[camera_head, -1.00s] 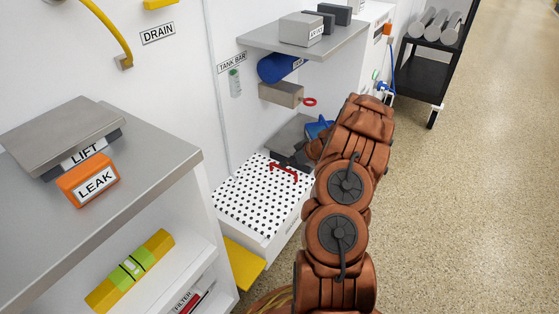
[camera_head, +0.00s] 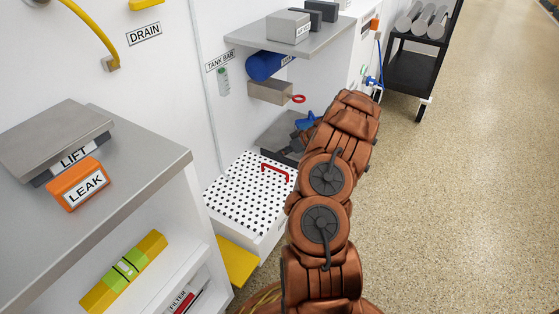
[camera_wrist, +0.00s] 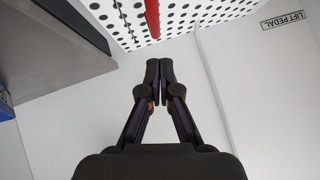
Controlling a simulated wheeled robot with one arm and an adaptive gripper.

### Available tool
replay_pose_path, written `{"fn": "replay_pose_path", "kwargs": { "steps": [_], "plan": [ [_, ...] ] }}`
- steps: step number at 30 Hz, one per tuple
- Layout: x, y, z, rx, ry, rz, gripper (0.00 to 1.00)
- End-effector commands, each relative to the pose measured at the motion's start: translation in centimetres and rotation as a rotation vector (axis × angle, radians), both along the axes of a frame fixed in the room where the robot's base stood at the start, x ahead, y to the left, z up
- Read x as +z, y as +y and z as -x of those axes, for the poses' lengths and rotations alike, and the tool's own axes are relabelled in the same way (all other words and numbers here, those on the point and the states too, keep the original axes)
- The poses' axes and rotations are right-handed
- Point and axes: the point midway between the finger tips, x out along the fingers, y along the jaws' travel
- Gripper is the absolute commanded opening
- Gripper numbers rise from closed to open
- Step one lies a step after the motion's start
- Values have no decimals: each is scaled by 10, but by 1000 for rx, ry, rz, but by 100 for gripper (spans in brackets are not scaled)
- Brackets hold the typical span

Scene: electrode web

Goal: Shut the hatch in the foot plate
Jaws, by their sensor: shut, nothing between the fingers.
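A white perforated plate (camera_head: 243,195) with a red bar handle (camera_head: 275,167) lies low by the wall in the head view. The perforated plate (camera_wrist: 190,14) and part of the red handle (camera_wrist: 152,16) also show at the top of the wrist view. I cannot tell where the hatch's edges run or whether it stands open. My gripper (camera_wrist: 159,68) is shut and empty, its tips just below the handle's end in the wrist picture and seemingly apart from it. In the head view my arm hides most of the gripper.
A grey block (camera_head: 283,135) with a blue knob (camera_head: 305,120) stands behind the plate. A shelf (camera_head: 300,45) and a beam with a red ring (camera_head: 298,98) overhang it. A yellow pedal (camera_head: 238,262) sits in front.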

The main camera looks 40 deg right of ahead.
Motion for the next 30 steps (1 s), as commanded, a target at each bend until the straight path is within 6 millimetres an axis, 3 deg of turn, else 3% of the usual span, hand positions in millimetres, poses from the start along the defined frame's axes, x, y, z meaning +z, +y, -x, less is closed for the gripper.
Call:
{"fn": "replay_pose_path", "kwargs": {
  "steps": [3, 12, 18, 30],
  "plan": [
    [23, -10, 17, -3, -2, 0, 0],
    [55, -27, 48, -3, -2, 2, 0],
    [63, -31, 58, -2, -1, 0, 0],
    [63, -31, 58, 0, -1, -1, 0]
  ]
}}
